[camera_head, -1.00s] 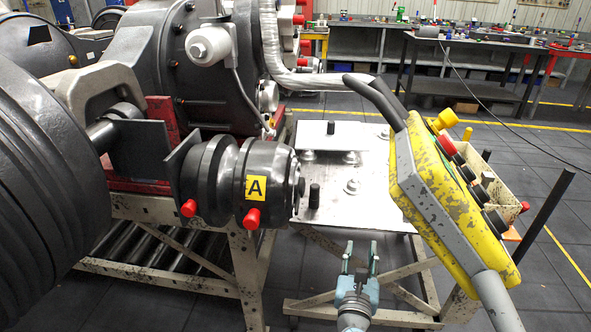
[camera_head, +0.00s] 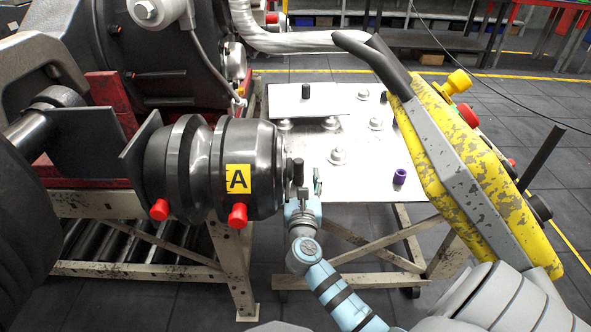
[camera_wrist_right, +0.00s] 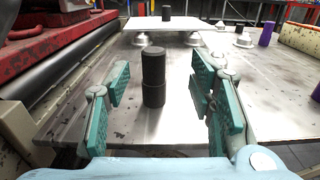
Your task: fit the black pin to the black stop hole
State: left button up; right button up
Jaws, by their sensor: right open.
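A black pin (camera_head: 298,172) stands upright on the metal table at the right end of the drum marked A. In the right wrist view the same pin (camera_wrist_right: 153,77) stands between and just beyond the fingers. My right gripper (camera_head: 309,188) is open and empty, its teal fingers (camera_wrist_right: 158,105) to either side of the pin and apart from it. A second black peg (camera_head: 305,91) stands on the raised plate farther back. I cannot make out a black stop hole. My left gripper is out of view.
The drum (camera_head: 252,165) with red pins (camera_head: 238,216) is close on the left. A yellow control box (camera_head: 470,160) leans over the right side. A purple piece (camera_head: 400,177) and several round metal knobs stand on the table (camera_head: 350,185).

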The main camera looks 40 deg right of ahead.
aim_at(299, 167)
jog(key=x, duration=0.2)
jog(key=b+x, duration=0.1)
jog(key=x, duration=0.1)
jog(key=b+x, duration=0.1)
jog(key=x, duration=0.2)
jog(key=shift+w+a+f, duration=0.25)
jog(key=shift+a+f, duration=0.05)
jog(key=shift+f, duration=0.05)
jog(key=shift+w+d, duration=0.2)
jog(key=shift+w, duration=0.15)
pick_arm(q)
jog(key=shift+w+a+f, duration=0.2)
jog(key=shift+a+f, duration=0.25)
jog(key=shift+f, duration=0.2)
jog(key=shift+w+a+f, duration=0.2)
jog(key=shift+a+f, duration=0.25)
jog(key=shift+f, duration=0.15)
pick_arm(e)
jog(key=shift+s+r, duration=0.1)
jog(key=c, duration=0.3)
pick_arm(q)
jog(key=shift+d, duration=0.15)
pick_arm(e)
grip_shut()
